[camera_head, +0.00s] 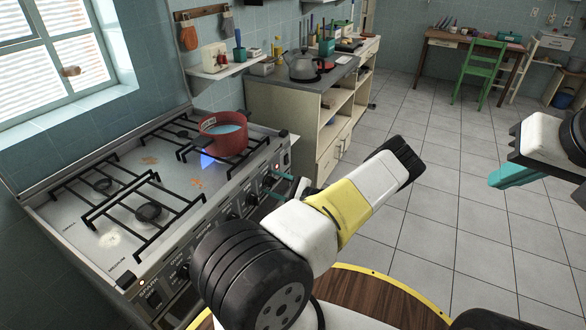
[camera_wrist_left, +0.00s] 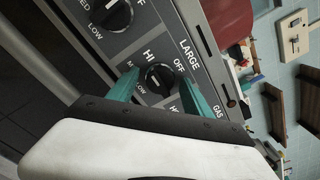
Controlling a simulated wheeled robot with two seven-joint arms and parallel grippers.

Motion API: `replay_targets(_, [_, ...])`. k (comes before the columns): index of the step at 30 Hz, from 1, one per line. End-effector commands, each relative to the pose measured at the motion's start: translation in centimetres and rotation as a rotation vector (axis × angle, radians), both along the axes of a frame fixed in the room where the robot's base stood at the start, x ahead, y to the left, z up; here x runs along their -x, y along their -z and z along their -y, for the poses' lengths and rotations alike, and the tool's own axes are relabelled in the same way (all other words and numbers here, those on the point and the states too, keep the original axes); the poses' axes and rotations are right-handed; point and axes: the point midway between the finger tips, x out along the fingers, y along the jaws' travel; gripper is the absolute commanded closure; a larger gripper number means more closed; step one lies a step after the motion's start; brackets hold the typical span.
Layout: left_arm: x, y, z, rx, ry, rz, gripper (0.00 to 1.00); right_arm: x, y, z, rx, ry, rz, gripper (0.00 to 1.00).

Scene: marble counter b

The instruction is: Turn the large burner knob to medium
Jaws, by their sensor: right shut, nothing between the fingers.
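The large burner knob (camera_wrist_left: 158,78) is black and round, on the stove's front panel beside the "LARGE" label, with OFF, HI and LOW marks around it. Its exact pointer angle is hard to read. My left gripper (camera_wrist_left: 160,84) is open, with one teal finger on each side of this knob and small gaps visible. In the head view the left gripper (camera_head: 283,187) is at the panel's right end, partly hidden by my arm. My right gripper (camera_head: 512,177) is shut and empty, over the floor at the right.
Another knob (camera_wrist_left: 110,14) is beside the large one. A cabinet with a kettle (camera_head: 304,65) stands beyond the stove. The tiled floor is clear.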

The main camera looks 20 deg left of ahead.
Motion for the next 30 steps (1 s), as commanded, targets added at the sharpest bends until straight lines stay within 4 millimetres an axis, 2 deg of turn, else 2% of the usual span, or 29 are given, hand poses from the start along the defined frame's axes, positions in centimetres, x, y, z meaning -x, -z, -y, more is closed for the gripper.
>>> replay_targets(8, [-0.01, 0.01, 0.08, -0.002, 0.001, -0.034, 0.42, 0.00, 0.00, 0.00, 0.000, 0.000, 0.000, 1.00])
replay_targets(21, [-0.01, 0.01, 0.08, -0.052, 0.000, -0.678, 0.42, 0.00, 0.00, 0.00, 0.000, 0.000, 0.000, 1.00])
replay_targets(25, [-0.01, 0.01, 0.09, -0.059, 0.000, -0.772, 0.42, 0.00, 0.00, 0.00, 0.000, 0.000, 0.000, 1.00])
replay_targets(30, [-0.02, 0.01, 0.10, -0.061, 0.001, -0.784, 0.42, 0.00, 0.00, 0.00, 0.000, 0.000, 0.000, 1.00])
